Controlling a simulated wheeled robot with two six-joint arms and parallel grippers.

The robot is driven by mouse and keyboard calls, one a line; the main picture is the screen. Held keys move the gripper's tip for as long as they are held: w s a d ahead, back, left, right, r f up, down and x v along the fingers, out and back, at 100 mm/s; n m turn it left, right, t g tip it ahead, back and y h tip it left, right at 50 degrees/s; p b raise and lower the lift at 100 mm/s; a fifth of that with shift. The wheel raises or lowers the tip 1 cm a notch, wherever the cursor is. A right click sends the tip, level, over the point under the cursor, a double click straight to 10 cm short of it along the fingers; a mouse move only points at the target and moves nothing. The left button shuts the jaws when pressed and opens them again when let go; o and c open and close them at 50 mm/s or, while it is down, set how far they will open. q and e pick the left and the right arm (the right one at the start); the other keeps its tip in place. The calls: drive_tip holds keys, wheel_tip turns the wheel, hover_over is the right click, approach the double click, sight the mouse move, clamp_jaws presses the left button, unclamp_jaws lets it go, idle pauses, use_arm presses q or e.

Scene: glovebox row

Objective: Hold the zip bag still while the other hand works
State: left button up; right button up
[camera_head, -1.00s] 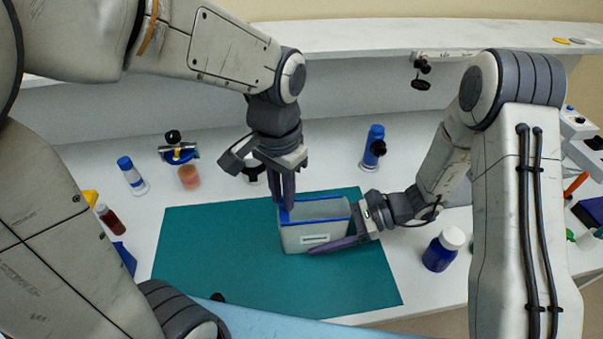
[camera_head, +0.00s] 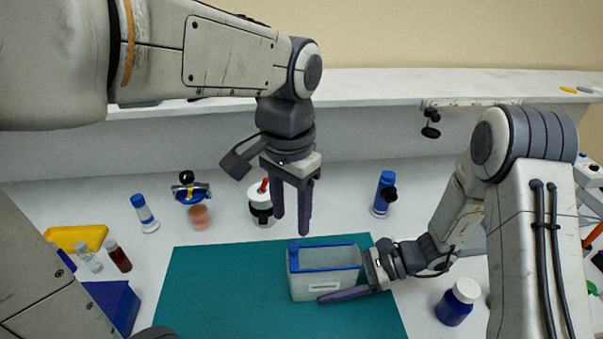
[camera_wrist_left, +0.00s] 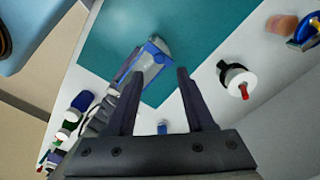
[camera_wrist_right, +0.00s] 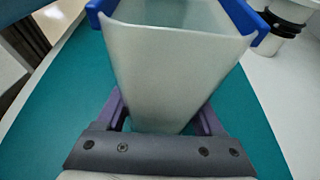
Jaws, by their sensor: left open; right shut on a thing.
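The right wrist view shows the bag (camera_wrist_right: 175,70) between the two fingers. My left gripper (camera_head: 291,215) is open and empty, pointing down above and behind the bag, apart from it. The left wrist view shows the bag (camera_wrist_left: 153,62) beyond the open fingers.
Behind the mat stand a white-and-black jar with a red top (camera_head: 261,202), a blue-capped bottle (camera_head: 384,192) and an orange jar (camera_head: 199,216). A dark blue bottle (camera_head: 457,303) stands at right. Vials, a yellow tray (camera_head: 76,238) and a blue box (camera_head: 112,303) are at left.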

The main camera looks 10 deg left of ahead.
use_arm(q)
wheel_tip(320, 180, up, 5)
idle(0.5)
use_arm(e)
drive_tip(key=o, duration=1.4)
